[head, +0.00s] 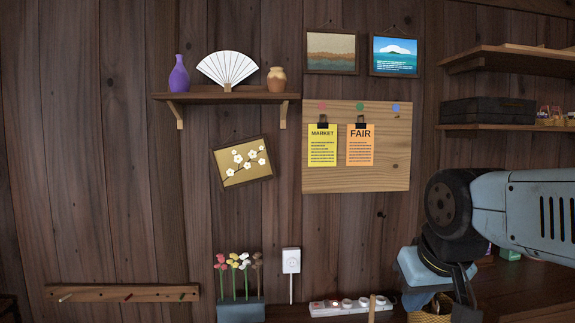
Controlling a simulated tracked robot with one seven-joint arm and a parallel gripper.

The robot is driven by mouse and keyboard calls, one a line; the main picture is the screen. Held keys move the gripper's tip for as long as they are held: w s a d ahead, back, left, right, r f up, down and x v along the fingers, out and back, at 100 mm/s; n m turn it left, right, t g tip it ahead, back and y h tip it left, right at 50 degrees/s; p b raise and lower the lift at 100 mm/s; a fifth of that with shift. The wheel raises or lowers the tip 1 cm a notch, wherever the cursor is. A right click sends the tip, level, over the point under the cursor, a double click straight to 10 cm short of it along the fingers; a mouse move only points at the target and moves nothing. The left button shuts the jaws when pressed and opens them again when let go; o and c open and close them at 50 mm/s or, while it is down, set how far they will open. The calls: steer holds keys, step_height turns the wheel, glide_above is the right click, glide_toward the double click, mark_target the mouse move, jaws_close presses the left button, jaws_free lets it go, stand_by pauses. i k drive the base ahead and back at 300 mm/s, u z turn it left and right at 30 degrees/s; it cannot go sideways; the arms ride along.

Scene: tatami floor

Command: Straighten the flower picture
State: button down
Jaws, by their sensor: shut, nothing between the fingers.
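The flower picture (243,163) hangs on the dark plank wall below the left shelf. It shows white blossoms on a branch over a gold ground, in a dark frame. It is tilted, with its right side higher than its left. My arm comes in from the right edge and bends down at the lower right, well to the right of the picture and apart from it. My gripper's fingers do not show; the arm's end runs out of the bottom of the view.
Above the picture, a shelf (226,96) holds a purple vase (179,74), a white fan (227,68) and a small jar (276,79). A notice board (355,178) hangs to its right. Below are a flower planter (240,311), an outlet (291,261) and a peg rail (122,293).

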mark_target(238, 164)
steer(key=i, duration=0.85)
steer(key=u, duration=0.05)
